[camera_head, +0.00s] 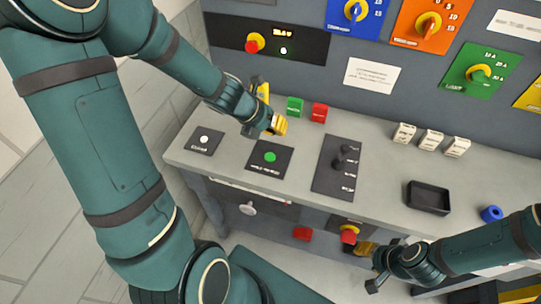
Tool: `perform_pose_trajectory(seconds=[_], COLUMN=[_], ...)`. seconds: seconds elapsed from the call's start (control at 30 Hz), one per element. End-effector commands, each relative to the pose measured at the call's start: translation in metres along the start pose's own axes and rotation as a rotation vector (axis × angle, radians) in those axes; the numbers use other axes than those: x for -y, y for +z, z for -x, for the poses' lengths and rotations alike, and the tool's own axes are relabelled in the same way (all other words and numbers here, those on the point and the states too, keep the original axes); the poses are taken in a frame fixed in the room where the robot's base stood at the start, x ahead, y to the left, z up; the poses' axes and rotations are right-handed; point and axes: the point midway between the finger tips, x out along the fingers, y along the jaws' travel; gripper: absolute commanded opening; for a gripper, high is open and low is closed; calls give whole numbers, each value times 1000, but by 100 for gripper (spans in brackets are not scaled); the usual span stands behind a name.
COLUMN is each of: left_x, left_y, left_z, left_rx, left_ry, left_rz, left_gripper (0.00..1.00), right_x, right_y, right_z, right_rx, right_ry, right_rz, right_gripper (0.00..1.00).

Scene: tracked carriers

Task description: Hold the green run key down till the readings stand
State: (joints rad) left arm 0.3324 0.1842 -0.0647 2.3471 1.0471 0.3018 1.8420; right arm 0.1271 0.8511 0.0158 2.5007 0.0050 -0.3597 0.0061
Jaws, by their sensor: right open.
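A round green key (270,157) sits on a black plate on the grey bench top; the label below it is too small to read. My left gripper (272,108) is above the bench, behind the green key in the picture and apart from it. Its yellow-tipped fingers are spread, with nothing between them. A small display (283,31) with lit yellow figures is on the black panel at the back; I cannot read the figures surely.
Green (295,104) and red (320,112) blocks stand close to my left gripper. A white button plate (203,141) is left of the green key, a black lever plate (338,167) right. A black tray (428,197) and blue ring (491,214) lie at right.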

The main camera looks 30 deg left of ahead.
Motion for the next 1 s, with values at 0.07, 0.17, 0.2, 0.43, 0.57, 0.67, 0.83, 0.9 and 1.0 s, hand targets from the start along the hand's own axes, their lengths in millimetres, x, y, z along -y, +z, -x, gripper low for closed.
perform_pose_trajectory(seconds=[0.07, 0.17, 0.2, 0.43, 0.57, 0.67, 0.83, 0.9, 1.0], left_x=[-1, -3, -5, -15, -22, -26, -34, -36, -38], left_y=[-1, -4, -5, -15, -21, -26, -34, -36, -38], left_z=[-2, -6, -9, -27, -40, -48, -64, -68, -70], left_rx=[0, 0, 0, 0, 0, 0, -1, -1, 0], left_ry=[0, 0, 0, 0, 0, 1, 0, 0, 0], left_rz=[0, -1, -1, 0, -1, -1, -1, 0, 0], left_gripper=[0, 0, 0, 0, 0, 0, 0, 0, 0], right_x=[-1, -3, -4, -12, -18, -23, -29, -30, -32], right_y=[1, 3, 4, 10, 11, 9, 7, 6, 6], right_z=[-3, -8, -10, -33, -48, -60, -77, -82, -84], right_rx=[1, 5, 7, 19, 17, 10, 1, -2, -5], right_ry=[0, 0, -1, -2, -2, -2, -1, -1, -1], right_rz=[0, 1, 2, 7, 8, 9, 11, 11, 11], right_gripper=[47, 47, 47, 47, 47, 47, 47, 47, 47])
